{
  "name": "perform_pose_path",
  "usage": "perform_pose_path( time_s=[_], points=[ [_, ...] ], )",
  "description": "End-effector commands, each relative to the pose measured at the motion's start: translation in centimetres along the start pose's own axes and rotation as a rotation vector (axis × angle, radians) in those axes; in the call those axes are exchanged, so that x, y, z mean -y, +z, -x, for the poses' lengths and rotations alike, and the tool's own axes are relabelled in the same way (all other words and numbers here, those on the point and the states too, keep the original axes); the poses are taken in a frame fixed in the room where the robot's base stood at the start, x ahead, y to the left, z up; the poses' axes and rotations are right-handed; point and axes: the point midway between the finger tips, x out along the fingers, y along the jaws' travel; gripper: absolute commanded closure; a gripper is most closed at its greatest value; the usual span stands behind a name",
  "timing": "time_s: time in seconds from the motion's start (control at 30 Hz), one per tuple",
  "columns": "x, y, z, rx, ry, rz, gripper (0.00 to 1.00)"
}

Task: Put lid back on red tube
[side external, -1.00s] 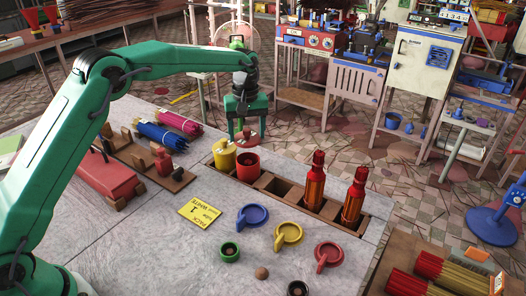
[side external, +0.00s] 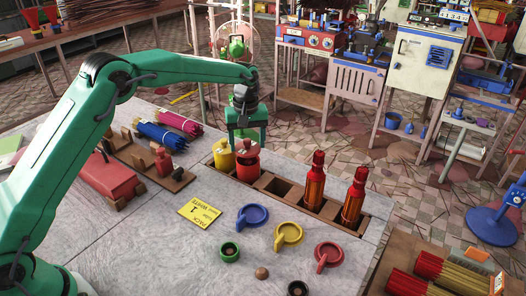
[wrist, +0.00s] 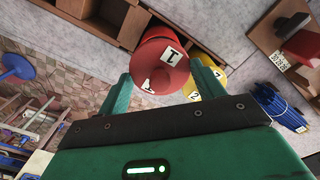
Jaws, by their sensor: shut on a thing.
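The red tube (side external: 246,168) stands upright in the wooden rack beside the yellow tube (side external: 224,159). The red lid (side external: 246,147) sits at the tube's mouth, with no clear gap showing in the side view. I cannot tell whether it is fully seated. My gripper (side external: 245,136) is directly above the tube, pointing down, shut on the lid. In the wrist view, the red lid (wrist: 160,76) lies between my two fingers, with the red tube (wrist: 157,42) beyond it. My fingers partly hide the lid in the side view.
Blue (side external: 252,215), yellow (side external: 288,234) and red (side external: 328,254) handled pieces lie on the table in front. Incense bundles (side external: 170,136) lie at the back left.

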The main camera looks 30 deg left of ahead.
Motion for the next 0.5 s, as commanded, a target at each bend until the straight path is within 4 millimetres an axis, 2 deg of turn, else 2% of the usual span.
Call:
perform_pose_path(
  time_s=[0.2, 0.5],
  points=[
    [0.0, 0.0, -1.6, 0.001, -0.001, 0.000, 0.54],
    [0.0, 0.0, -2.7, 0.000, 0.000, 0.000, 0.54]
  ],
)
